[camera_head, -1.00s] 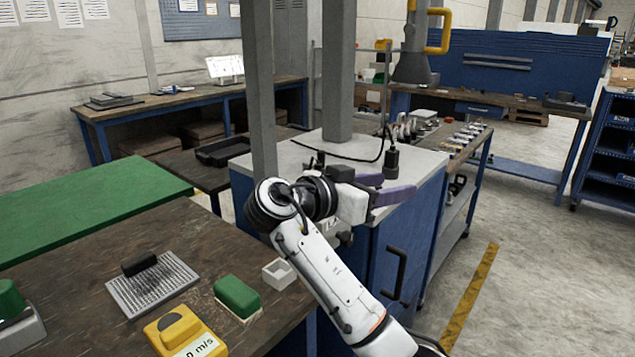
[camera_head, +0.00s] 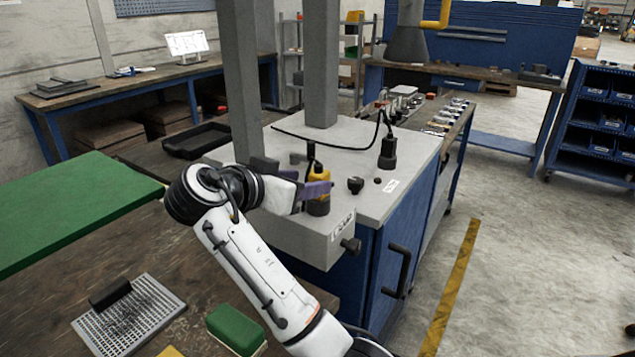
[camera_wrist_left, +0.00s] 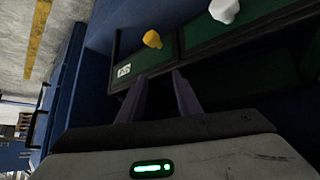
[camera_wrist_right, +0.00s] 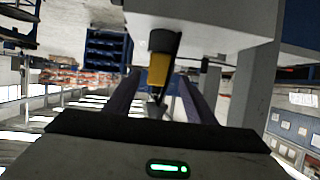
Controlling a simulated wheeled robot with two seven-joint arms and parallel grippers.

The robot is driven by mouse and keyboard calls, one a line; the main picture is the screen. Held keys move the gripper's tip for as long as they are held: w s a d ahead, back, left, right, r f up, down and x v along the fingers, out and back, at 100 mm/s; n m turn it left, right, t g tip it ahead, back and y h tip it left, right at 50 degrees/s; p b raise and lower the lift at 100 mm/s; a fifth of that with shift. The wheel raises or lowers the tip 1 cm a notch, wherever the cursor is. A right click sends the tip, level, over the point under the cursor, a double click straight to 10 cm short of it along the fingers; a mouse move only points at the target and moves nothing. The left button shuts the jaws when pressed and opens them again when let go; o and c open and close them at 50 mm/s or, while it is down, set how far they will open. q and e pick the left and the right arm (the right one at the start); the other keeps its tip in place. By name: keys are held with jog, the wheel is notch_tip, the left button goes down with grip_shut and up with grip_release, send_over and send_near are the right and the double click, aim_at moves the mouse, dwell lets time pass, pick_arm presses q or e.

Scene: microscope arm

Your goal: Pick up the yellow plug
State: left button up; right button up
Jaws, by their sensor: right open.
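The yellow plug (camera_head: 321,171), with a black lower collar and a black cable at its top, stands upright on the grey cabinet top (camera_head: 365,205). My right gripper (camera_head: 318,189) is open at the plug, one purple finger crossing in front of it. In the right wrist view the plug (camera_wrist_right: 158,70) shows between the lines of the two open fingers (camera_wrist_right: 162,85); contact cannot be told. My left gripper (camera_wrist_left: 161,85) is absent from the head view; its fingers stand apart and empty in the left wrist view, facing a yellow piece (camera_wrist_left: 152,39) in a green-lined compartment.
A black plug (camera_head: 388,152) on a cable, a black knob (camera_head: 355,185) and a grey post (camera_head: 320,70) stand on the cabinet. A second post (camera_head: 240,85) rises close behind my right wrist. A white piece (camera_wrist_left: 224,11) lies near the yellow piece.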

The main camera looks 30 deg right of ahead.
jog(key=x, duration=0.2)
jog(key=p+x, duration=0.1)
jog(key=x, duration=0.1)
jog(key=shift+s+d+f, duration=0.1)
jog(key=shift+d, duration=0.3)
jog(key=shift+d+f, duration=0.15)
jog(key=shift+f, duration=0.05)
jog(key=c, duration=1.2)
pick_arm(q)
jog(key=shift+w+r, duration=0.25)
jog(key=shift+r, duration=0.25)
jog(key=shift+w+r, duration=0.2)
jog(key=shift+r, duration=0.3)
